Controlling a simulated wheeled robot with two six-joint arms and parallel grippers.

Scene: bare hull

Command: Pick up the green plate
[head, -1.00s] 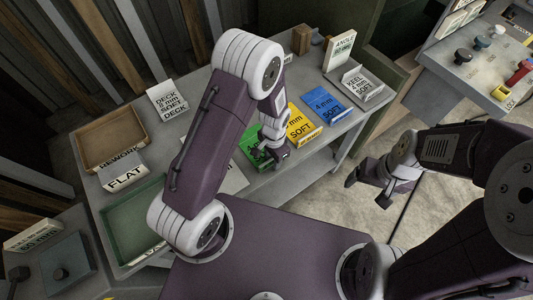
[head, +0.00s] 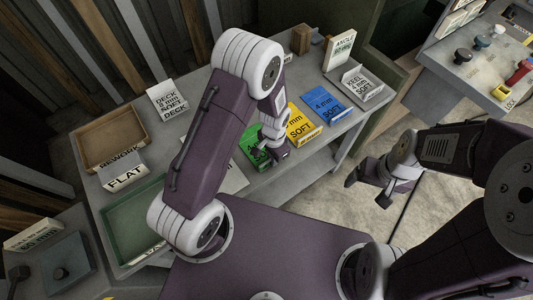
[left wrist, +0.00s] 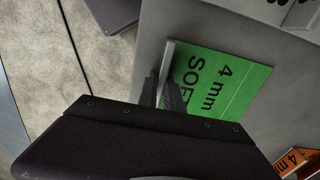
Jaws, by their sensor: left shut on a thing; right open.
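The green plate (head: 252,139) lies on the grey bench among the colored plates, partly hidden behind my left arm. In the left wrist view the green plate (left wrist: 222,85) shows the words "4 mm SOFT" and has a raised pale edge. My left gripper (head: 278,150) is at the plate's near edge. In the left wrist view the left gripper's fingers (left wrist: 163,92) are shut on that edge. The plate appears still low at the bench top. My right gripper (head: 370,185) is open and empty, out over the floor to the right.
Yellow (head: 302,125) and blue (head: 325,104) plates lie to the right of the green one, with a grey keel plate holder (head: 362,87) beyond. An orange-labelled piece (left wrist: 297,160) shows in the left wrist view. A brown tray (head: 90,163) and a green tray (head: 112,215) stand left.

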